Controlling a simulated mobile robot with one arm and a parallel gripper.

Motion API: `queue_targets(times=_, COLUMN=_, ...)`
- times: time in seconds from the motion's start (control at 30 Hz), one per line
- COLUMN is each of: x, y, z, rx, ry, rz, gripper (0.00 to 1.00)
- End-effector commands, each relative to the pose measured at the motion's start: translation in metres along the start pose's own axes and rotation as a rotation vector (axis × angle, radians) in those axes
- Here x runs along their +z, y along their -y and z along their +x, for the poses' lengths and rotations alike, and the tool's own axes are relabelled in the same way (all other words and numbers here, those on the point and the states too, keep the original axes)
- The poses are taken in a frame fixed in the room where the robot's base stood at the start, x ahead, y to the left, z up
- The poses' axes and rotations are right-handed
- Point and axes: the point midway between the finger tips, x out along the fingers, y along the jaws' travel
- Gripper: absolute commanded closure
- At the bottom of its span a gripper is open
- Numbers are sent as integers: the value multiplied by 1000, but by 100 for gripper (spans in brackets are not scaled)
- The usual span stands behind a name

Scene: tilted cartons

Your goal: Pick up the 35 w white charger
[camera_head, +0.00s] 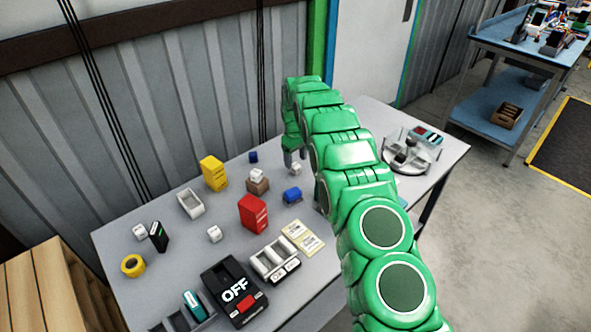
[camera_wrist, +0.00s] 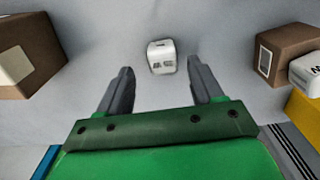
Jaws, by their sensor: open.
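A small white charger-like cube (camera_wrist: 162,57) with dark print lies on the grey table, between and just beyond my fingertips in the wrist view. It also shows just under my gripper in the head view (camera_head: 295,169). Its print is too blurred to read. My gripper (camera_wrist: 159,68) is open and empty, with fingers apart and not touching the cube. In the head view my gripper (camera_head: 294,157) points down at the table's back. Similar white cubes are at the left (camera_head: 139,231), in the middle (camera_head: 214,234) and on a brown carton (camera_head: 257,174).
In the wrist view, brown cartons stand left (camera_wrist: 24,80) and right (camera_wrist: 285,48) of my fingers. A yellow box (camera_head: 213,174), red box (camera_head: 252,213), blue item (camera_head: 292,195) and white tray (camera_head: 190,203) stand nearby. A corrugated wall (camera_head: 200,100) runs behind the table.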

Motion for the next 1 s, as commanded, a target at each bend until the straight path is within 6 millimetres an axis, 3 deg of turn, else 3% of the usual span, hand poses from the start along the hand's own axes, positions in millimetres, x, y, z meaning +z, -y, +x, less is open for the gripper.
queue_targets(times=0.23, x=3, y=4, z=33, rx=-1, ry=2, rz=0, gripper=34)
queue_targets(times=0.53, x=3, y=4, z=38, rx=0, ry=1, rz=0, gripper=36)
queue_targets(times=0.9, x=3, y=4, z=38, rx=-1, ry=1, rz=0, gripper=90)
queue_targets(times=1.0, x=4, y=4, z=38, rx=-1, ry=1, rz=0, gripper=91)
